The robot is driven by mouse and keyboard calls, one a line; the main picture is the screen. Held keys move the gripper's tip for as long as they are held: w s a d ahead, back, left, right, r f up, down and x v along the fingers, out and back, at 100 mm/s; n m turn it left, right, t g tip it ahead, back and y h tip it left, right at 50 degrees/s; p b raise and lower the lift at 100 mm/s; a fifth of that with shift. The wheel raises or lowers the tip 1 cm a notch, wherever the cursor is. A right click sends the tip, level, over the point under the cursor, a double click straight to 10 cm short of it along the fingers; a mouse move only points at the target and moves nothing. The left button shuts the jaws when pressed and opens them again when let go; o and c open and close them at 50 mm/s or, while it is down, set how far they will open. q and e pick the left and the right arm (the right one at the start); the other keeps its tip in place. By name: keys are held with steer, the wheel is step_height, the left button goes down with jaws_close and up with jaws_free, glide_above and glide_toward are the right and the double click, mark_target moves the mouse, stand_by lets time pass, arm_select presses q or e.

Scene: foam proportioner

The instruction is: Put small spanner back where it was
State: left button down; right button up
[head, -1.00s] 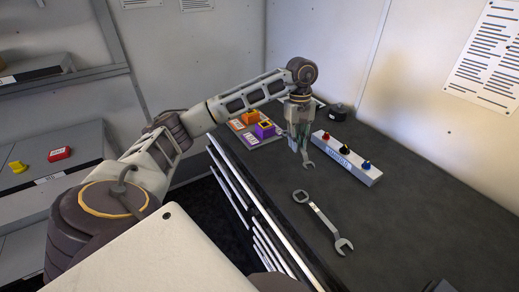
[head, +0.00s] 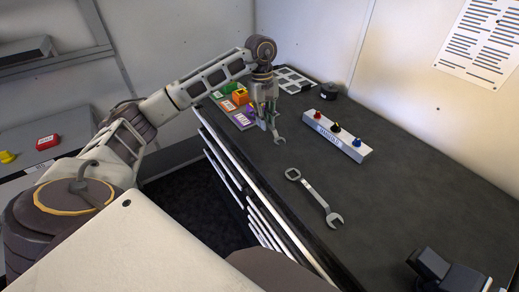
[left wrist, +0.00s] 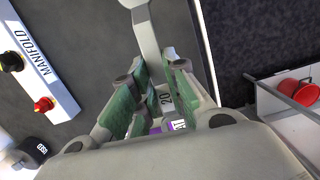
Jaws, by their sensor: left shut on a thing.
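My left gripper (head: 267,120) is shut on the small spanner (head: 279,139) above the dark bench top. The spanner's open-ended jaw points down below the fingers in the head view. In the left wrist view the grey spanner (left wrist: 150,45) runs between the green-padded fingers (left wrist: 150,100), which partly hide it, and a "20" mark shows on it. A larger spanner (head: 315,195) lies flat on the bench, nearer than the held one and apart from it. My right gripper is not recognisable in these views.
The bench (head: 410,180) carries a grey manifold block (head: 338,136) with coloured knobs, right of the gripper. A dark object (head: 448,272) is lower right.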

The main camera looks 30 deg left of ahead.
arm_select(q)
steer(key=shift+s+a, duration=0.15)
steer(key=shift+a, duration=0.05)
steer(key=shift+n, duration=0.4)
stand_by(0.4)
step_height(320, 180, down, 5)
steer(key=shift+f+p, duration=0.15)
steer(key=shift+p, duration=0.2)
steer(key=shift+f, duration=0.5)
arm_select(e)
steer(key=shift+a+r, duration=0.35)
steer(key=shift+a, duration=0.05)
